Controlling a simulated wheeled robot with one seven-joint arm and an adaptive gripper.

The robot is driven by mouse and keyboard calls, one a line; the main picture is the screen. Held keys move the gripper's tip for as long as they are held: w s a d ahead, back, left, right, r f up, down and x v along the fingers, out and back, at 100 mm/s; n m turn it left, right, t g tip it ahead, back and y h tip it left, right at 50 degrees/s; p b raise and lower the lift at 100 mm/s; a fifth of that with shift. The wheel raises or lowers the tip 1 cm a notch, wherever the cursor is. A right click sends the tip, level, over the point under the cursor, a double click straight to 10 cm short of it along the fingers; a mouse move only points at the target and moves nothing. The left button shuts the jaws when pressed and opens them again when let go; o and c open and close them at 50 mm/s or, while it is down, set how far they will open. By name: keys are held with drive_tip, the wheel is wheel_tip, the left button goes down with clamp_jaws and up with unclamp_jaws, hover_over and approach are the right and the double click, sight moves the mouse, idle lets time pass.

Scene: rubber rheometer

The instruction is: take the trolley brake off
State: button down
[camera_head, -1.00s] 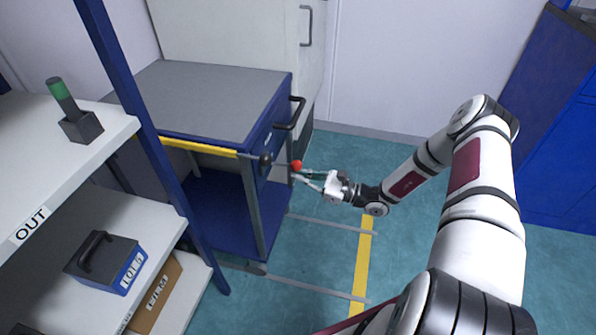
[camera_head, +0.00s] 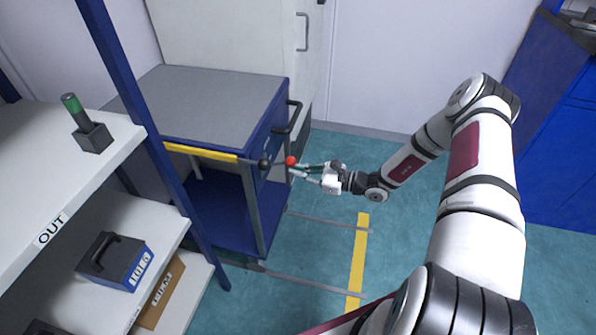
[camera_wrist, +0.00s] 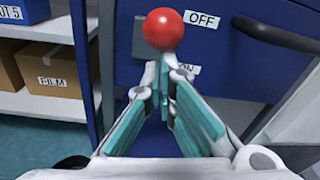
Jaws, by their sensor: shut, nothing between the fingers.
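The trolley (camera_head: 215,95) has a grey top, a blue body and a yellow bar on its side. Its brake lever ends in a red ball knob (camera_head: 291,160) and runs from a dark round pivot (camera_head: 265,163) at the trolley's corner. In the wrist view the red knob (camera_wrist: 163,29) appears just left of the OFF label (camera_wrist: 201,19). The ON label (camera_wrist: 187,69) is lower and partly hidden by a finger. My gripper (camera_wrist: 163,78) is shut and empty, its fingertips just below the knob in that view. I cannot tell whether they touch it.
A dark handle (camera_head: 290,118) sticks out from the trolley's front above the knob. A shelf rack (camera_head: 100,170) with boxes stands at the left. Open floor (camera_head: 320,260) with yellow and grey lines lies in front of the trolley.

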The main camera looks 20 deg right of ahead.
wheel_tip(320, 180, down, 5)
drive_tip(key=w+b, duration=0.1)
drive_tip(key=b, duration=0.3)
drive_tip(key=r+p+v, duration=0.1)
drive_tip(key=r+v, duration=0.1)
drive_tip(key=v, duration=0.7)
drive_tip(key=shift+s+d, duration=0.2)
drive_tip(key=shift+d, duration=0.05)
